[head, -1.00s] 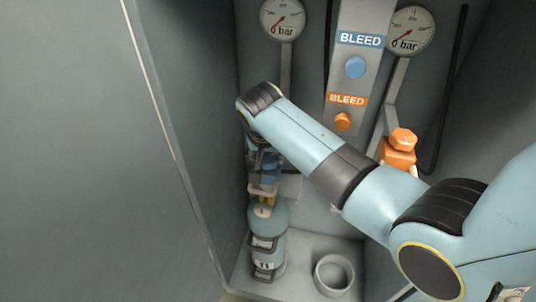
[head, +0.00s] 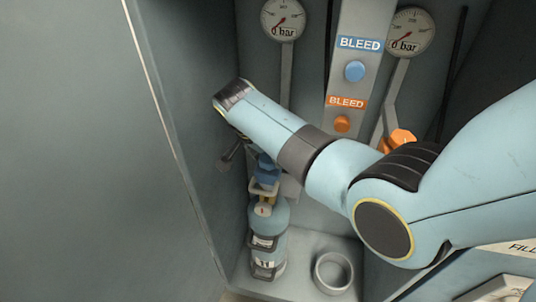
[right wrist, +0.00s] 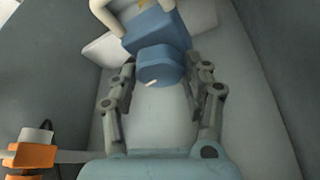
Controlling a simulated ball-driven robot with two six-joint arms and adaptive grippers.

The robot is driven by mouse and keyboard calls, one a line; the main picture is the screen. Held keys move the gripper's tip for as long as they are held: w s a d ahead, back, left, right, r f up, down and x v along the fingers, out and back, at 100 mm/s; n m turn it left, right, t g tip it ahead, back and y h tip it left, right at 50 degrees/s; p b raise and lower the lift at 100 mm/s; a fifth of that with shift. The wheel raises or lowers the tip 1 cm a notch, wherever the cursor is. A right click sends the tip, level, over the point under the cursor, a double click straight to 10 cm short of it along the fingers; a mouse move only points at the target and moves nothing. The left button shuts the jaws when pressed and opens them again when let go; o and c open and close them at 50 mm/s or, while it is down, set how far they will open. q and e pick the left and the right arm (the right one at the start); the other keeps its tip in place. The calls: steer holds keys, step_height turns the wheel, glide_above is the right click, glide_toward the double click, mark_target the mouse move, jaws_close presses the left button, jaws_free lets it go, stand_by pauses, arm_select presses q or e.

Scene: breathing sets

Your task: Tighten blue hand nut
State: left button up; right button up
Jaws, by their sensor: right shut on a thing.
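The blue hand nut (head: 264,160) sits on a blue block (head: 268,175) above the left light-blue cylinder (head: 267,225). In the right wrist view the nut (right wrist: 160,66) shows at the middle, joined to the larger blue block (right wrist: 153,30). My right gripper (right wrist: 166,70) has one jointed finger on each side of the nut and is shut on it. In the head view the gripper (head: 246,153) is partly hidden behind my wrist; one grey finger shows left of the nut. My left gripper is not in view.
An orange hand nut (head: 401,137) stands at the right, partly hidden by my arm. Two gauges (head: 283,18) and a panel with blue (head: 355,71) and orange bleed knobs (head: 342,124) are on the back wall. An empty ring holder (head: 333,272) is right of the cylinder.

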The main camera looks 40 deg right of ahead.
mark_target(267, 157)
steer(key=m+g+b, duration=0.1)
steer(key=m+g, duration=0.1)
steer(key=m, duration=0.3)
steer(key=shift+w+m, duration=0.1)
steer(key=shift+m, duration=0.2)
steer(key=shift+b, duration=0.3)
steer(key=o, duration=1.2)
steer(key=shift+c, duration=0.2)
steer(key=shift+r, duration=0.15)
step_height(267, 157, up, 10)
